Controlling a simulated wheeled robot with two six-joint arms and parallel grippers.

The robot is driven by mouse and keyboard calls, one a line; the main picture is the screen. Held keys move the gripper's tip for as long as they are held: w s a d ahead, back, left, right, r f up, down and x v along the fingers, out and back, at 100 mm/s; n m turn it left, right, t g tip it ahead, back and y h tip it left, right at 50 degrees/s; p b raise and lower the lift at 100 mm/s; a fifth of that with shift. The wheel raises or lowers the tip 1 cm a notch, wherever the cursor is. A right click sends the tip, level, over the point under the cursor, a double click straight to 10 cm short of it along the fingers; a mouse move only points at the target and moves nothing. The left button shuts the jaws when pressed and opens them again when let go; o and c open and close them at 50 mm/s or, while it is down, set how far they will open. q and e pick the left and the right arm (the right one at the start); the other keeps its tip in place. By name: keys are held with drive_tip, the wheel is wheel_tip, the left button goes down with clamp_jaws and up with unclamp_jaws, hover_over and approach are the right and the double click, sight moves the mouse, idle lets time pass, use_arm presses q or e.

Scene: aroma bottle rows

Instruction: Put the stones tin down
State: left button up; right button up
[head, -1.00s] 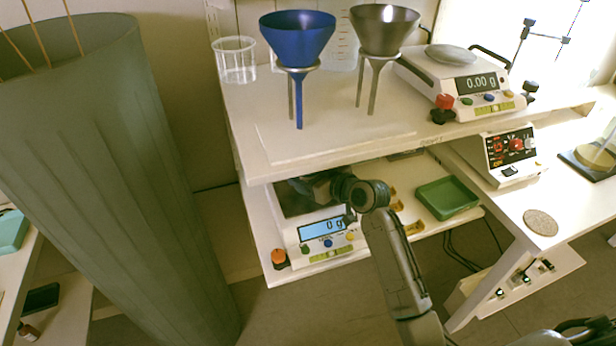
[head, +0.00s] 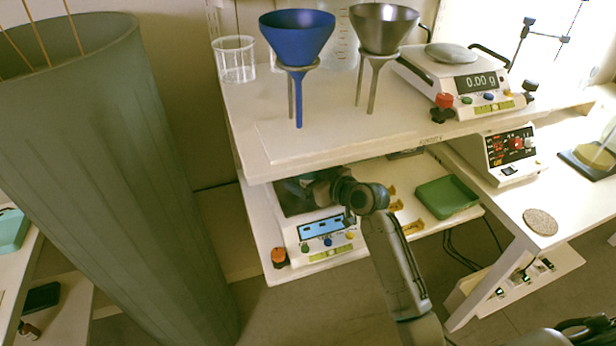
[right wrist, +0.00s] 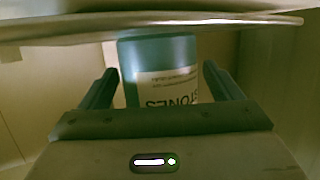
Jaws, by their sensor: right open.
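The stones tin (right wrist: 158,60) is a teal cylinder with a pale label, part of whose lettering shows in the right wrist view. It stands between the two fingers of my right gripper (right wrist: 158,85), which are spread open with a gap on each side. In the head view my right gripper (head: 312,186) reaches under the upper shelf, over the pan of the lower scale (head: 325,240). The upper shelf and gripper hide most of the tin there, and its base is hidden in the wrist view. My left gripper is not in view.
The upper shelf (head: 330,158) hangs close above my right gripper and holds a blue funnel (head: 297,38), a metal funnel (head: 384,30) and another scale (head: 465,80). A green tray (head: 447,197) sits right of the lower scale. A tall grey-green bin (head: 110,170) stands left.

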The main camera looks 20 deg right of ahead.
drive_tip(key=v, duration=0.4)
drive_tip(key=shift+s+d, duration=0.15)
drive_tip(key=b+v, duration=0.1)
drive_tip(key=v, duration=0.5)
drive_tip(key=shift+s+r, duration=0.1)
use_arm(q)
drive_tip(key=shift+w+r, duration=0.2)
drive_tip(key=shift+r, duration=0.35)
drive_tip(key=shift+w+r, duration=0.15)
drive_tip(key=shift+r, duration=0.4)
use_arm(e)
drive_tip(key=shift+v, duration=0.75)
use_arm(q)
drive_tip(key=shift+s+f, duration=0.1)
